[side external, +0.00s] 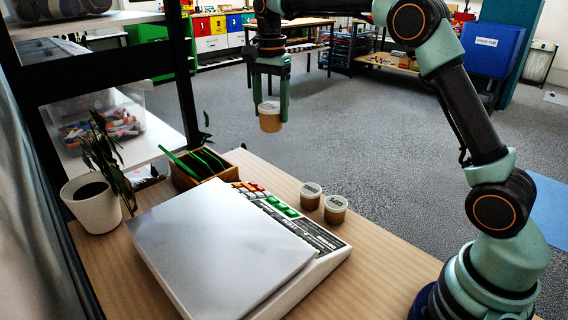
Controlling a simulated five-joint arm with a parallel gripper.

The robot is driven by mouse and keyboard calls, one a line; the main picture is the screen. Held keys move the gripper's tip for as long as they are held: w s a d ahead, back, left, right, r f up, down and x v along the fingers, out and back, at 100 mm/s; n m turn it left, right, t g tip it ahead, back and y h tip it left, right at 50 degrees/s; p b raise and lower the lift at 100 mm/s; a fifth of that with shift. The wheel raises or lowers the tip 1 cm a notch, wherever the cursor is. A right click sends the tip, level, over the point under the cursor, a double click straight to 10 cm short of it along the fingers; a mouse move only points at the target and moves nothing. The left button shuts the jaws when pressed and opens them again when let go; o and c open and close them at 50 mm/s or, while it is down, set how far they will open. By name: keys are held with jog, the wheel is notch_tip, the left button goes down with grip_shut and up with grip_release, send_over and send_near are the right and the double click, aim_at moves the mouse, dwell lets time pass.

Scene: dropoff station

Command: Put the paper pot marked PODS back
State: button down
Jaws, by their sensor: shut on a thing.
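My gripper (270,105) points down and is shut on a small tan paper pot (270,122) with a white lid. It holds the pot upright in the air, above and behind the table. The writing on this pot's lid is too small to read. Two similar lidded pots, one (311,197) at left and one (335,210) at right, stand side by side on the table.
A white scale (225,245) with a flat plate and coloured keys fills the table's middle. A wooden box (205,172) with green things stands behind it. A potted plant (95,205) is at left. Bare wooden table (385,262) lies right of the scale.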

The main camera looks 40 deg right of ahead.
jog(key=d+f, duration=0.3)
jog(key=d, duration=0.4)
jog(key=f, duration=2)
jog(key=shift+w+d, duration=0.15)
jog(key=shift+w, duration=0.15)
jog(key=shift+c, duration=1.4)
grip_release()
jog(key=shift+f, duration=0.1)
